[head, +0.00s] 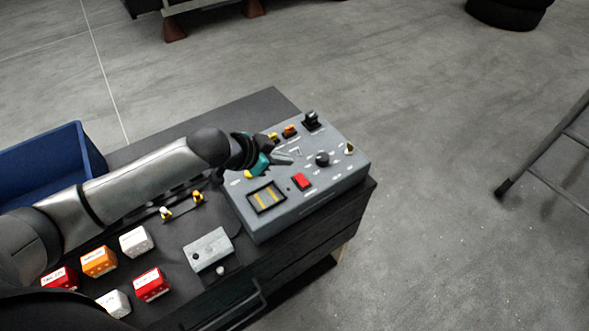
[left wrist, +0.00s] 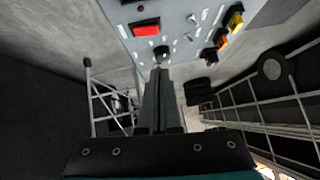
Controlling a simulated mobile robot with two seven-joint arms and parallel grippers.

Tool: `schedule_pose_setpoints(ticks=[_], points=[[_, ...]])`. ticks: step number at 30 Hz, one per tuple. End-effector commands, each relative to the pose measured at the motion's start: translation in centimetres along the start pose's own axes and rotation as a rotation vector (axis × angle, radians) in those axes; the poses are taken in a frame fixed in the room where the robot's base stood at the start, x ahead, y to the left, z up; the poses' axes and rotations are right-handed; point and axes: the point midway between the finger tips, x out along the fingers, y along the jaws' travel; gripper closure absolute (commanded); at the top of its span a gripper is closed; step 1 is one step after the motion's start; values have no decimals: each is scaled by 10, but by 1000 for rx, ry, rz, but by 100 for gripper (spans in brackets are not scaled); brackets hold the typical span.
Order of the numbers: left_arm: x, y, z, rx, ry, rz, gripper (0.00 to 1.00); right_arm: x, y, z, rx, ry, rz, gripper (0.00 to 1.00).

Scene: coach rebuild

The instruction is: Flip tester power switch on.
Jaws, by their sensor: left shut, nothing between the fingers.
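The tester (head: 340,178) is a grey box with a control panel, standing on the right part of the dark cabinet top. A red rocker switch (head: 301,181) sits near its front edge, beside a small display (head: 266,197). The switch also shows at the top of the left wrist view (left wrist: 146,28). I cannot tell its on or off position. My left gripper (head: 287,159) is shut and empty above the panel, behind the red switch. In the left wrist view its closed fingers (left wrist: 160,75) point toward a dark knob (left wrist: 160,51) on the panel. My right gripper is not in view.
Several red, orange and white blocks (head: 99,262) and a small grey box (head: 208,250) lie on the cabinet top (head: 258,107). A blue bin (head: 50,160) is at the left. A black knob (head: 322,158) and a black part (head: 311,121) rise from the panel.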

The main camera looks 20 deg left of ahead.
Motion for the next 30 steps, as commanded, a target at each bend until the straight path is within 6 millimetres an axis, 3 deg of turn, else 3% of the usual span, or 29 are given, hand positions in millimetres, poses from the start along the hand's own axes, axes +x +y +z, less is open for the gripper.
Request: schedule_pose_setpoints(ticks=[11, 15, 30], points=[[58, 1, -1, -1, 1, 1, 100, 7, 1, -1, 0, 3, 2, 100], [71, 1, 17, -1, -3, 1, 100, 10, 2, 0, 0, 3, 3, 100], [82, 0, 28, 1, 0, 0, 100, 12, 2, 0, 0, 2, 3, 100]])
